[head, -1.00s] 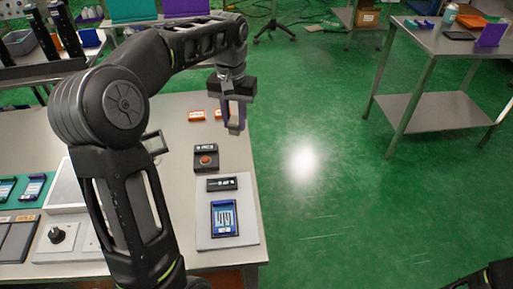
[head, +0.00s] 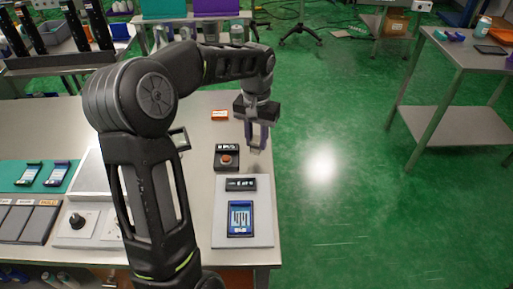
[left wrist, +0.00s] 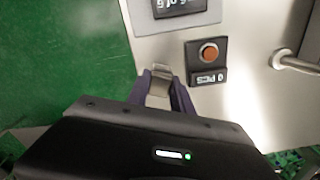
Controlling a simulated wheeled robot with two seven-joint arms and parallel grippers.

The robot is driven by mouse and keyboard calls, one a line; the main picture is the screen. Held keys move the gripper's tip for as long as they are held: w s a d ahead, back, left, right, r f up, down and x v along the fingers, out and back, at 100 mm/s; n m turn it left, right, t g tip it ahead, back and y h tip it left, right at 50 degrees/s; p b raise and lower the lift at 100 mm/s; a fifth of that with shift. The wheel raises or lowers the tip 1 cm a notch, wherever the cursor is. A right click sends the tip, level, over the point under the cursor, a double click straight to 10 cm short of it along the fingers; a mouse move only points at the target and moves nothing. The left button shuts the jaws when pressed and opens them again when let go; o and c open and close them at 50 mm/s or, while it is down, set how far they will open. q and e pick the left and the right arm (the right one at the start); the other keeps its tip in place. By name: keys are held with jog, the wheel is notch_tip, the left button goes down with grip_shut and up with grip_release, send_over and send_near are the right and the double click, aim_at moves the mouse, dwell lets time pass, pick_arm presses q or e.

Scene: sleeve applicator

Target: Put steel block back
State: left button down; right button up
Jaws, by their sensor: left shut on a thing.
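My left gripper (head: 257,138) has its purple fingers pointing down at the table's right edge, beside the black button box. It is shut on a small grey metal piece, which looks like the steel block (left wrist: 160,84); the piece shows between the fingers in the left wrist view. In the head view the block is small and hard to make out. The black box with an orange button (head: 227,158) stands just left of the gripper; it also shows in the left wrist view (left wrist: 207,60), reading 0 PCS. My right gripper is not in view.
A pale plate (head: 263,238) on the table's near right carries a black display (head: 241,184) and a blue framed device (head: 240,218). An orange-labelled item (head: 219,115) lies farther back. Right of the table edge is open green floor.

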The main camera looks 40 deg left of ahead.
aim_at(257, 149)
pick_arm(q)
jog(key=shift+f, duration=1.8)
jog(key=shift+f, duration=0.15)
jog(key=c, duration=1.1)
grip_release()
notch_tip(257, 149, up, 12)
jog(key=shift+r, duration=0.15)
